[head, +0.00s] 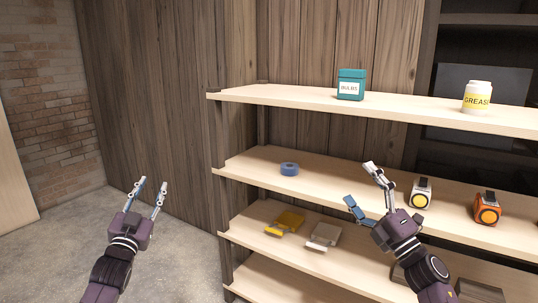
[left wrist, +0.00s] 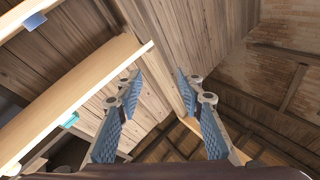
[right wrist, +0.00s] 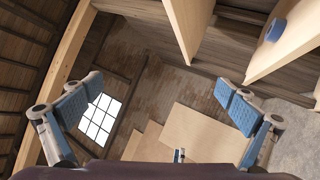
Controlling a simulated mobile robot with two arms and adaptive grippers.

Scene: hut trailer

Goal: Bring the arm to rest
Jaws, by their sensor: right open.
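My left gripper (head: 152,186) is open and empty, held up over the floor to the left of the shelf. Its two fingers also stand apart in the left wrist view (left wrist: 157,82), with nothing between them. My right gripper (head: 361,184) is open and empty, tilted up and left in front of the shelf, between the middle and lower boards as seen from the head. Its fingers are wide apart in the right wrist view (right wrist: 158,86). Neither gripper visibly touches anything.
The shelf unit (head: 262,172) holds a teal bulbs container (head: 351,85), a grease jar (head: 477,98), a blue tape roll (head: 289,169), a white lamp-like item (head: 422,193), an orange one (head: 487,209), a yellow item (head: 286,222) and a grey one (head: 324,236). Floor at left is clear.

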